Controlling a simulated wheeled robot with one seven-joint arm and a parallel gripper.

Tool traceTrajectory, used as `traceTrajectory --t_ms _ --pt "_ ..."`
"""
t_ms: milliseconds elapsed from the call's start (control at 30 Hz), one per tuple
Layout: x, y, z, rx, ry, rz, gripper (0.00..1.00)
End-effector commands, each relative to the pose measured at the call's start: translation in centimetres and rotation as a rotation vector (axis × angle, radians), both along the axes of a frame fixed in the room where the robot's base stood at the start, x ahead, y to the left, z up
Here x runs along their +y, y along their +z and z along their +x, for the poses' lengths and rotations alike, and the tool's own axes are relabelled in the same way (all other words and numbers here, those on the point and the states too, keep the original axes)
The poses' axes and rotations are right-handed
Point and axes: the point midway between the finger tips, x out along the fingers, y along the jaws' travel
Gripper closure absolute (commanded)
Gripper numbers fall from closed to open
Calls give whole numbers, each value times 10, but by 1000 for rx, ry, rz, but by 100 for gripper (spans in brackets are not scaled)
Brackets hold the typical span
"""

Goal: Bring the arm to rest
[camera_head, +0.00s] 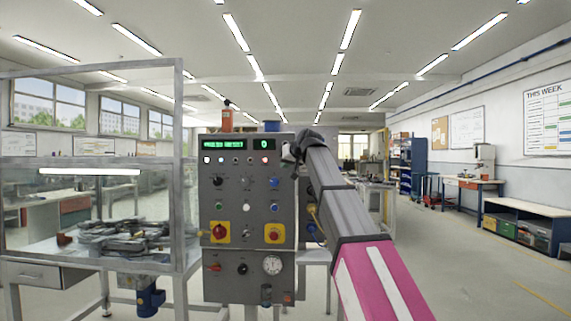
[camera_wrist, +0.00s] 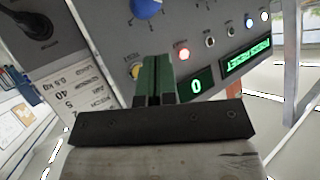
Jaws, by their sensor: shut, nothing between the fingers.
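My gripper (camera_head: 291,153) is at the end of my raised arm, at the upper right edge of a grey control panel (camera_head: 259,222). In the wrist view its two fingers (camera_wrist: 155,78) are together with nothing between them. They point at the panel (camera_wrist: 215,28), which appears tilted there. A lit red button (camera_wrist: 181,52), a blue knob (camera_wrist: 147,7) and a green "0" display (camera_wrist: 196,87) show close to the fingertips. I cannot tell whether the fingers touch the panel. My arm hides part of the panel's right side.
A framed transparent enclosure (camera_head: 180,130) over a bench with dark metal parts (camera_head: 122,236) stands left of the panel. An orange item (camera_head: 227,120) sits on the panel's top. Workbenches (camera_head: 525,212) line the right wall. The floor (camera_head: 465,285) at right is clear.

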Motion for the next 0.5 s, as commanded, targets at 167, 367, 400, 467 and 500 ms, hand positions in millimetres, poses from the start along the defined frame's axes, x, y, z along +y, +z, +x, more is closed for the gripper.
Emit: traceTrajectory --t_ms 167,367,400,467,500 --pt "0 0 0 0 0 0 100" --pt "0 0 0 0 0 0 100" --pt "-1 -3 0 3 -1 -1 100" --pt "-3 -11 0 11 -5 -5 100" --pt "-5 -21 1 20 -9 -9 100"
